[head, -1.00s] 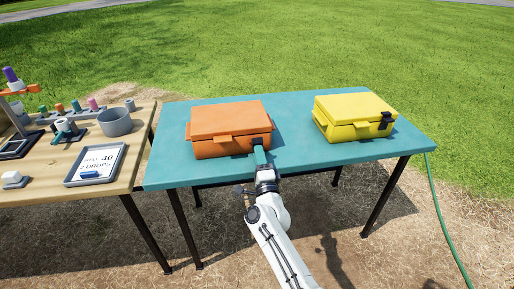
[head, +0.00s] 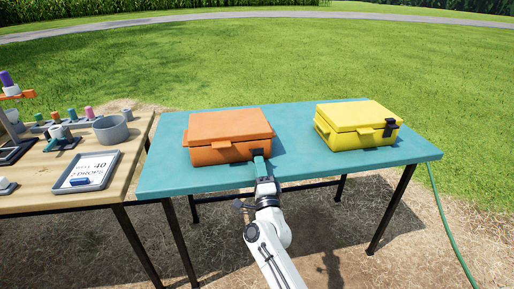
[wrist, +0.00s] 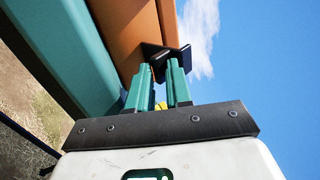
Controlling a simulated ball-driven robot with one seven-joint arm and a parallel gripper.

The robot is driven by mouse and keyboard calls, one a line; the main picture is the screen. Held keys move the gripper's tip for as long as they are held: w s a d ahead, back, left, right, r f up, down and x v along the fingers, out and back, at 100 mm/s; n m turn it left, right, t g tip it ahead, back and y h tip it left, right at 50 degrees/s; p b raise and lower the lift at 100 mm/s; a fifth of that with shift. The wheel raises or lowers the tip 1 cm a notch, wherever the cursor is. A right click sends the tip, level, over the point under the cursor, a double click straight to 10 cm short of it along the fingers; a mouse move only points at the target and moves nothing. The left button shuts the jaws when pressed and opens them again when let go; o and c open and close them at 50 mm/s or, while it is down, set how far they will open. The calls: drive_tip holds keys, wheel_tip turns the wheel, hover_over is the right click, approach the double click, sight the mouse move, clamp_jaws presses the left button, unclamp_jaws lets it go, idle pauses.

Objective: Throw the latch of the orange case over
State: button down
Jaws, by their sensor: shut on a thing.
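The orange case (head: 225,126) sits with its lid down on the teal table (head: 300,165), with a handle on its front. My gripper (head: 259,158) is at the right end of the case's front. In the wrist view my gripper's teal fingers (wrist: 160,78) reach up to the black latch (wrist: 166,57) beside the orange wall of the case. The fingers are shut on the latch, and its outer plate shows past their tips. In the head view the latch is mostly hidden by the fingers, so its exact angle cannot be told.
A yellow case (head: 357,125) with a black latch (head: 391,127) stands on the right of the table. A wooden table (head: 60,192) at left holds a grey cup (head: 111,130) and a tray with a written card (head: 82,170). The front table edge lies under my arm.

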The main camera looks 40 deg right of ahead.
drive_tip(key=shift+f+b, duration=0.55)
drive_tip(key=shift+b, duration=1.2)
drive_tip(key=c, duration=1.1)
unclamp_jaws()
drive_tip(key=shift+f, duration=0.1)
